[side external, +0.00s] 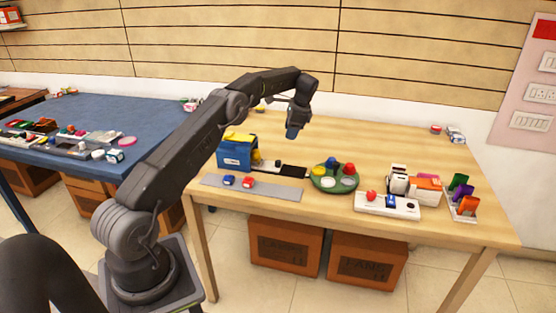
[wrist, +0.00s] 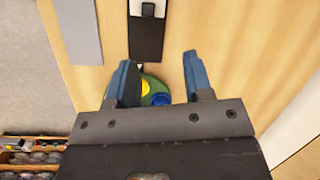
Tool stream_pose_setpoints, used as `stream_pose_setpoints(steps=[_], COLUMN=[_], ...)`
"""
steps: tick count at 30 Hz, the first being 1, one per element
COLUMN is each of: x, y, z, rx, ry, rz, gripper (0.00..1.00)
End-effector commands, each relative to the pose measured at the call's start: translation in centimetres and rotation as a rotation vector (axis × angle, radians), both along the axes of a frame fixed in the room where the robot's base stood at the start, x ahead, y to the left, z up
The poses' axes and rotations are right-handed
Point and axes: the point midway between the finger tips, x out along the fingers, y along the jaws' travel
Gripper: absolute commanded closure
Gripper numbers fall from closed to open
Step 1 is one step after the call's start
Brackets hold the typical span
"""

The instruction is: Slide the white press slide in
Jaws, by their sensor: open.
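A white slide piece with a small dark knob shows at the top edge of the wrist view (wrist: 148,9), on a black track (wrist: 146,42). I take it for the white press slide; its far end is cut off there. In the side external view the white piece (side external: 277,163) and the black track (side external: 294,171) lie on the wooden table beside the blue box. My gripper (side external: 292,131) hangs above the table, apart from the track. In the wrist view its blue fingers (wrist: 158,64) are spread with nothing between them.
A green round tray (side external: 334,187) with coloured pieces is right of the track. A blue box (side external: 237,152) stands left, a grey strip (side external: 250,190) in front. A white base (side external: 388,205) and a coloured-card rack (side external: 462,204) are farther right. The back table area is mostly clear.

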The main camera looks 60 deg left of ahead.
Motion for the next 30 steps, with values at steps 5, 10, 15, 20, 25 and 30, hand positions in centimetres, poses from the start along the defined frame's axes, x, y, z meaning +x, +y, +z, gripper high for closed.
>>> stream_pose_setpoints(steps=[5, 10, 15, 20, 25, 30], x=[0.2, 0.1, -0.3, -0.9, -1.9, -2.8], y=[-0.8, -1.2, -0.8, -0.3, 0.8, 1.7], z=[0.0, 0.1, -0.9, -3.0, -6.4, -9.4], rx=[-0.036, -0.058, -0.060, -0.061, -0.061, -0.058], ry=[0.147, 0.200, 0.205, 0.205, 0.204, 0.202], rz=[-0.196, -0.264, -0.267, -0.267, -0.265, -0.266], gripper=[0.53, 0.53, 0.53, 0.53, 0.53, 0.53])
